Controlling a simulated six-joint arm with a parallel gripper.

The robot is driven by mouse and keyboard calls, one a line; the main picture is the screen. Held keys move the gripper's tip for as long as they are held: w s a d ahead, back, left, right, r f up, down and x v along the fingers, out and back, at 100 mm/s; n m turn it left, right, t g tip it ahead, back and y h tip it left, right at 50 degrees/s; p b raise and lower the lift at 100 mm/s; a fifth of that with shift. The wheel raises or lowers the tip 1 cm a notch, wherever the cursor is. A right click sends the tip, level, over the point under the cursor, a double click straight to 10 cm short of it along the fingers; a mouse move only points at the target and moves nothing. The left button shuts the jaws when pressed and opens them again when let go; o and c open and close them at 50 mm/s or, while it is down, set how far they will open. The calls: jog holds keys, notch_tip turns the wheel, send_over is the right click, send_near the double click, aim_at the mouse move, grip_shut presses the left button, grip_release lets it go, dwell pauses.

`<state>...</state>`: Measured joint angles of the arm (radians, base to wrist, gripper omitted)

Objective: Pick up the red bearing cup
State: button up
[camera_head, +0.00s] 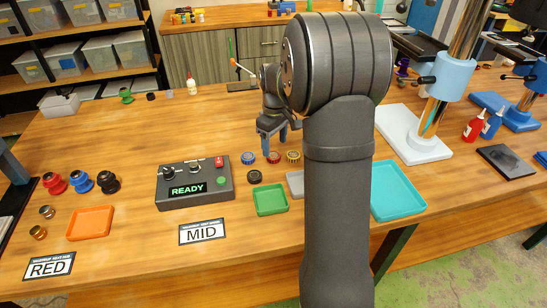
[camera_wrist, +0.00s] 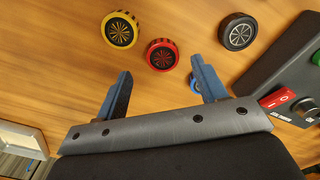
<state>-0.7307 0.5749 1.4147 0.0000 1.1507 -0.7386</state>
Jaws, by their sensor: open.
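The red bearing cup (camera_head: 274,157) is a small round red piece with a dark, patterned top, lying on the wooden table. In the wrist view the red bearing cup (camera_wrist: 162,54) lies just beyond the fingertips, in line with the gap between them. My gripper (camera_head: 274,143) has blue fingers pointing down and is just behind the cup in the head view. In the wrist view my gripper (camera_wrist: 160,67) is open and empty. The height of the fingertips above the table is hard to judge.
A yellow cup (camera_wrist: 120,29) sits close to the red one, and a black cup (camera_wrist: 238,32) is farther off. A blue cup (camera_wrist: 195,86) is partly hidden by the right finger. The control box (camera_head: 194,185) stands left; a green tray (camera_head: 270,200) lies in front.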

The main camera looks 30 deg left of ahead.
aim_at(274, 155)
jog(key=f, duration=0.4)
jog(key=shift+s, duration=0.2)
jog(key=c, duration=1.1)
jog(key=shift+r, duration=0.1)
